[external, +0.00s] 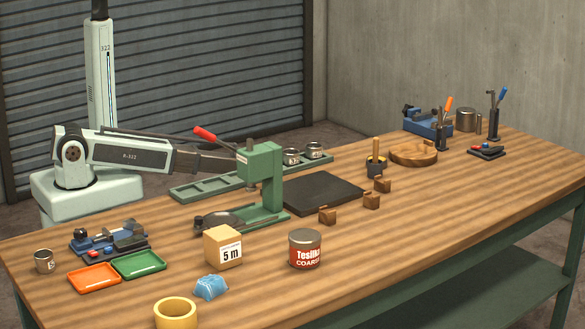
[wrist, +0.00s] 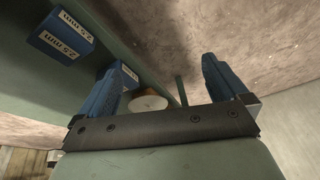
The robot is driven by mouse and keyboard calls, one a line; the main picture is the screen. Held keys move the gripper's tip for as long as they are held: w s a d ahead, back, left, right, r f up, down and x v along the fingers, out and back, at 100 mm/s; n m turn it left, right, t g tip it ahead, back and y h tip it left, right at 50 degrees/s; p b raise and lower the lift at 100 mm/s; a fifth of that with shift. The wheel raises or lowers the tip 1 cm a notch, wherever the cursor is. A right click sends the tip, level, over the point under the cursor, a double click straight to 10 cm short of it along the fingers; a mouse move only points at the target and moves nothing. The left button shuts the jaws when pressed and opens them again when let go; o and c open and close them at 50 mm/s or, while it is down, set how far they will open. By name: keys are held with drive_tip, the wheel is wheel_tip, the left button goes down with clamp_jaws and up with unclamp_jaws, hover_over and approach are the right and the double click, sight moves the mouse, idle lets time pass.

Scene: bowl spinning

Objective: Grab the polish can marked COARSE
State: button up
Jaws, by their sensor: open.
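The polish can marked COARSE (external: 305,250) is a red tin with a grey lid. It stands upright on the wooden bench near the front middle in the external view, label facing the camera. I cannot make it out in the wrist view. My arm reaches right from its base at the left, and its end is hidden behind the green press in the external view. My gripper (wrist: 166,65) shows in the wrist view with two blue fingers wide apart. Nothing is held between them.
The green lever press (external: 265,185) stands between my arm and the can. A cardboard box (external: 223,247) marked 5 m is left of the can. Small brown blocks (external: 328,215) lie behind it. Bench to its right is clear. Blue boxes (wrist: 60,32) show in the wrist view.

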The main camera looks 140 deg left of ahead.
drive_tip(key=w+a+r+m+y, duration=0.1)
drive_tip(key=a+r+m+y, duration=0.3)
drive_tip(key=r, duration=0.9)
drive_tip(key=w+a+r+m+y, duration=0.15)
drive_tip(key=a+r, duration=0.45)
drive_tip(key=r, duration=0.6)
drive_tip(key=w+d+r+n+g+y, duration=0.2)
drive_tip(key=w+d+r+g+y, duration=0.3)
drive_tip(key=w+d+r, duration=2.2)
drive_tip(key=w+d+r+n+y, duration=0.1)
drive_tip(key=w+d+r+n, duration=0.1)
drive_tip(key=d+r+n, duration=0.55)
drive_tip(key=w+d+r+n+y, duration=0.1)
drive_tip(key=w+d+r+n, duration=0.3)
drive_tip(key=d, duration=0.6)
drive_tip(key=w+d+r+n+y, duration=0.1)
drive_tip(key=d+r+n+y, duration=0.1)
drive_tip(key=d+r+n, duration=0.5)
drive_tip(key=m+t+h, duration=0.7)
drive_tip(key=m+h, duration=0.7)
drive_tip(key=m, duration=0.2)
approach(307, 245)
drive_tip(key=s+a, duration=0.1)
drive_tip(key=s, duration=0.3)
drive_tip(key=x, duration=1.2)
drive_tip(key=shift+w+a+f, duration=0.25)
drive_tip(key=shift+a, duration=0.2)
drive_tip(key=c, duration=1)
